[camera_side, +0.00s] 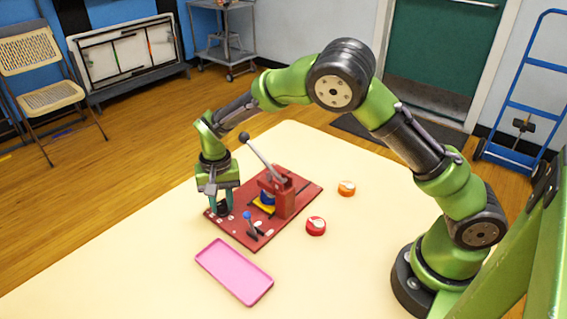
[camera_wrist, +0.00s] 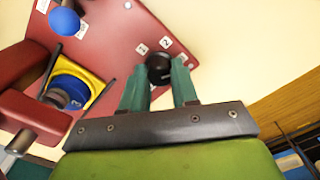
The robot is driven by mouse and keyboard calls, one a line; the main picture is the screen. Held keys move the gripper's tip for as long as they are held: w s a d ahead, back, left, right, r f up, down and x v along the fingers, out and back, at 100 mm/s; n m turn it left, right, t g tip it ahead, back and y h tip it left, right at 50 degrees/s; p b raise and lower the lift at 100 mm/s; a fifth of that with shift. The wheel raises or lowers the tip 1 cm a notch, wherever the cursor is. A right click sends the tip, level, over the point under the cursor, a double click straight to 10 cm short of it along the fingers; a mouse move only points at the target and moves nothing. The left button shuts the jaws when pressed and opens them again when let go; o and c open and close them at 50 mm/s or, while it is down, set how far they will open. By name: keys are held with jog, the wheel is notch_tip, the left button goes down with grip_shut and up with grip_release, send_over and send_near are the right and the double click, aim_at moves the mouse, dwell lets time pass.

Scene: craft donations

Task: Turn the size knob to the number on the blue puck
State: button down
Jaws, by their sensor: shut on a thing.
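The black size knob (camera_wrist: 158,68) is at one end of the red base plate (camera_side: 237,232), with small white number tags (camera_wrist: 166,43) beside it. One tag seems to read 2. My gripper (camera_side: 222,207) points down over the knob. In the wrist view its two teal fingers (camera_wrist: 160,87) are closed on the knob, one on each side. The blue puck (camera_side: 267,198) sits in the yellow holder (camera_side: 258,207) under the red press (camera_side: 284,195). It also shows in the wrist view (camera_wrist: 72,88), with a pale label partly visible; I cannot read its number.
The press's long lever has a black ball (camera_side: 244,137) and rises close to my arm. A small blue-tipped lever (camera_side: 247,215) stands on the plate. A red puck (camera_side: 316,226), an orange puck (camera_side: 347,188) and an empty pink tray (camera_side: 235,271) lie on the table.

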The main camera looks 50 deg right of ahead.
aim_at(223, 203)
jog(key=shift+r+m, duration=0.1)
jog(key=shift+m, duration=0.2)
dwell(0.4)
jog(key=c, duration=0.8)
grip_release()
jog(key=shift+c, duration=0.2)
notch_tip(223, 203, up, 17)
jog(key=shift+d, duration=0.2)
